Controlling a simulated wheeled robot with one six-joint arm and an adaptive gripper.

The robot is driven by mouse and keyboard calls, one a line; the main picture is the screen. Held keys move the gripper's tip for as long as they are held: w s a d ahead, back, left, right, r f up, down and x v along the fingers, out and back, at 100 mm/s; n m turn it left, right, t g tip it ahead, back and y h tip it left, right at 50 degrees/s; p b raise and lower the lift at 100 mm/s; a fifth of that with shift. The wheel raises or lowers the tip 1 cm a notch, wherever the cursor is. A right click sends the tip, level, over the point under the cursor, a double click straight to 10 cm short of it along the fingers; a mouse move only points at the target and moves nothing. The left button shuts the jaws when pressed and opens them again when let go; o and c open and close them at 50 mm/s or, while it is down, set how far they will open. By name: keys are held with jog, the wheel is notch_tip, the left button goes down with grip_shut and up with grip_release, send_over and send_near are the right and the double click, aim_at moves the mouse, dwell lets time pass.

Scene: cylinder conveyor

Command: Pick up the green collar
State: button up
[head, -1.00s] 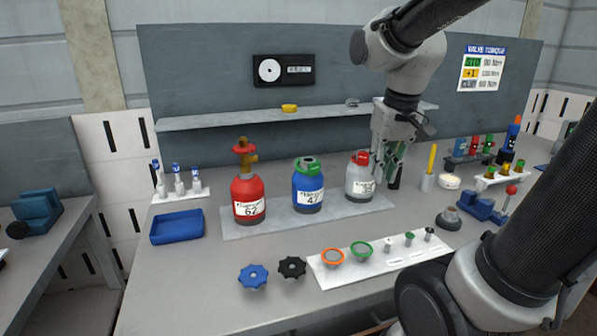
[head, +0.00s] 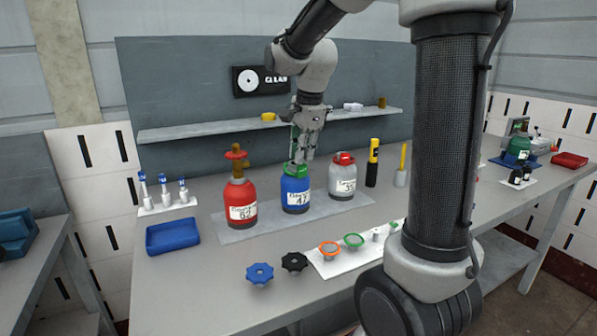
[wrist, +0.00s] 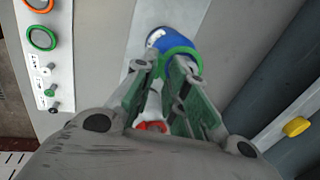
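The green collar (head: 295,170) sits on top of the blue cylinder (head: 295,196), which stands upright in the middle of a row of three. In the wrist view the collar (wrist: 184,54) shows as a green ring at the fingertips, over the blue body (wrist: 160,40). My gripper (head: 301,160) points down right over this cylinder. Its two fingers (wrist: 170,63) are apart, with nothing held between them. The fingertips are close to the collar; whether they touch it I cannot tell. Part of the collar is hidden by the fingers.
A red cylinder (head: 241,207) with a brass valve stands left, and a white cylinder (head: 342,182) with a red collar stands close right. A white strip (head: 330,268) in front holds an orange-rimmed and a green-rimmed ring. A shelf (head: 215,128) runs behind.

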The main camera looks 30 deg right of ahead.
aim_at(303, 165)
jog(key=x, duration=0.3)
jog(key=d+x, duration=0.1)
jog(key=x, duration=0.1)
jog(key=shift+s, duration=0.1)
grip_shut()
